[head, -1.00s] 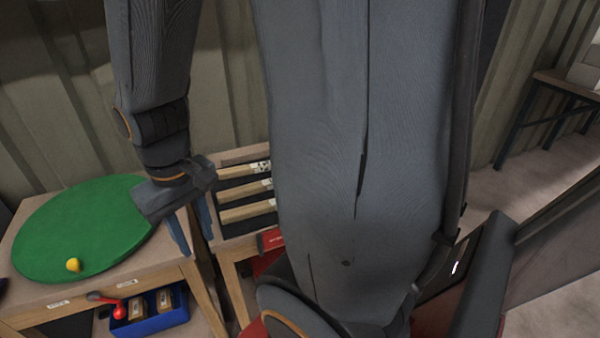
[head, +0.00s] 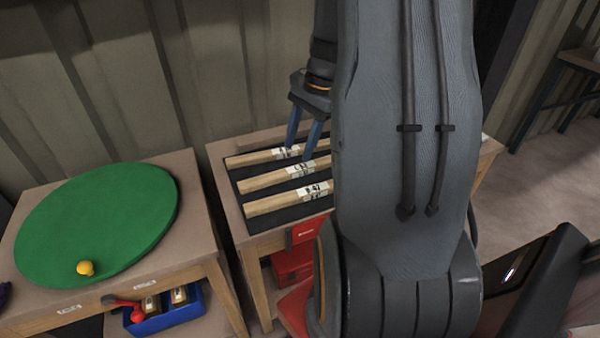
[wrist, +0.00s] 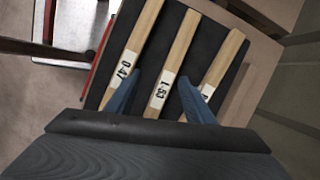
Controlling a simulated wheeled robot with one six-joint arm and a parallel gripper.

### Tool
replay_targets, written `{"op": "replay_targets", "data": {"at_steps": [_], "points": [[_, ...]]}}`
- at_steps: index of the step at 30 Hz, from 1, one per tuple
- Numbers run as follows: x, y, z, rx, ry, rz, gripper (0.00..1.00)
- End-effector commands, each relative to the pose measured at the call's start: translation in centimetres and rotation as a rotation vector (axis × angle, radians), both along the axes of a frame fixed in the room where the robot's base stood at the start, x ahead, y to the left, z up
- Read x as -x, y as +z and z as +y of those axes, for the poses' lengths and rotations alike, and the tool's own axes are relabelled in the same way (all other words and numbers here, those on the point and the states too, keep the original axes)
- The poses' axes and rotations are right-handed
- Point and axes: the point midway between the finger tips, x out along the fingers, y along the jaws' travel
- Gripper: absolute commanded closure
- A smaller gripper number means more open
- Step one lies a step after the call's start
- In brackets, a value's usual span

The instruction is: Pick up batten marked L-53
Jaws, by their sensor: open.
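Three wooden battens with white labels lie side by side on a dark mat. In the wrist view, the middle batten (wrist: 174,67) reads L-53; in the head view it is the middle one (head: 263,182). The left batten (wrist: 140,40) in the wrist view has a label that looks like 0-47; in the head view it is the front one (head: 268,203). The third batten (wrist: 226,62) has its label mostly hidden by a finger. My gripper (wrist: 160,90) is open and empty, its fingers to either side of L-53 in the wrist view. In the head view my gripper (head: 298,152) is over the battens' labelled ends.
The battens' table (head: 228,210) stands against a ribbed wall. My arm hides its right part. To the left, another table holds a green disc (head: 110,215) with a yellow ball (head: 85,268). A blue bin (head: 165,318) and a red box (head: 290,266) sit lower down.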

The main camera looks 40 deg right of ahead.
Motion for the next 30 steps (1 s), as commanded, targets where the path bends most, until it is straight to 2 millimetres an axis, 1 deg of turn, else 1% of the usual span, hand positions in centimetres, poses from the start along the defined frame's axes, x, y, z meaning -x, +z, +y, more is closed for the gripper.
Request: {"op": "replay_targets", "data": {"at_steps": [1,3,6,7,10,17,24,27,30], "points": [[-0.1,-0.7,-1.9,-0.02,-0.082,0.009,0.52],[-0.3,-1.0,-3.5,-0.043,-0.165,0.019,0.52],[-0.4,-1.4,-4.8,-0.064,-0.235,0.027,0.52],[-0.4,-1.5,-5.0,-0.068,-0.246,0.029,0.52],[-0.5,-2.3,-5.0,-0.073,-0.26,0.033,0.52],[-0.8,-4.3,-4.1,-0.073,-0.258,0.033,0.52],[-1.4,-7.5,-3.0,-0.072,-0.255,0.033,0.52],[-1.5,-8.4,-2.7,-0.071,-0.256,0.032,0.52],[-1.6,-8.7,-2.5,-0.071,-0.257,0.031,0.52]]}}
